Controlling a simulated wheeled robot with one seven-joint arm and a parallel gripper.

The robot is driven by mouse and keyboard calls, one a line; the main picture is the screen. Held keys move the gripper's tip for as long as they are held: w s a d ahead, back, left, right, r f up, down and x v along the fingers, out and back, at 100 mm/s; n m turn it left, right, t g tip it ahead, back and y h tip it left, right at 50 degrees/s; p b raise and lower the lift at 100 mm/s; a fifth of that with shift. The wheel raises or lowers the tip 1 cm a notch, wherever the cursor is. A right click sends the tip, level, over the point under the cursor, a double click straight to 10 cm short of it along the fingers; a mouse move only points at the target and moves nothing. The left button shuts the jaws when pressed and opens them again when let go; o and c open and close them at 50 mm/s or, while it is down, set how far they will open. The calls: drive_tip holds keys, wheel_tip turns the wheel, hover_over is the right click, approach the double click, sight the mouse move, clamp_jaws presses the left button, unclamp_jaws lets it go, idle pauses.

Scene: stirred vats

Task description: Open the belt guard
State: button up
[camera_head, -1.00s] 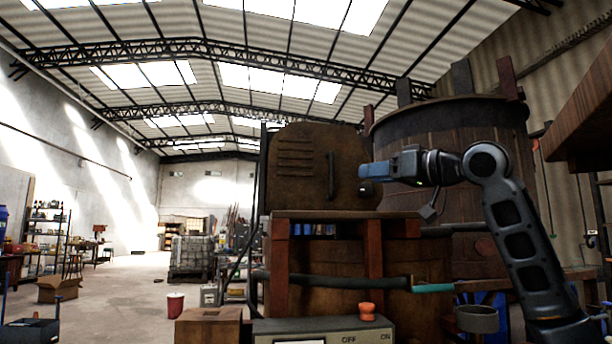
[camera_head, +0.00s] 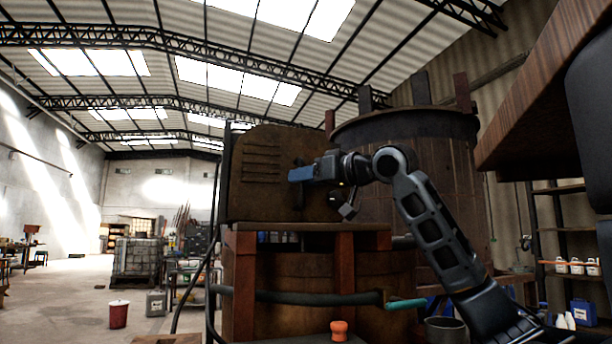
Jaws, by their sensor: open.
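The belt guard (camera_head: 258,185) is a rusty brown metal cover with several louvre slots and a rounded top corner. It looks shut and stands above a wooden frame left of the big vat. My gripper (camera_head: 292,174) reaches in from the right and points left, its blue-tipped jaws open in front of the guard's right half. The guard's upright handle is mostly hidden behind the jaws; a bit of it seems to show just above them. I cannot tell whether the jaws touch or surround it.
The big wooden vat (camera_head: 420,150) stands behind my arm. A wooden ledge (camera_head: 520,120) juts in at the upper right. A dark hose (camera_head: 310,298) crosses below the guard. An orange knob (camera_head: 339,330) is at the bottom. Open floor lies left, with a red bucket (camera_head: 119,314).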

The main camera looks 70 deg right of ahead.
clamp_jaws()
idle(0.4)
idle(0.4)
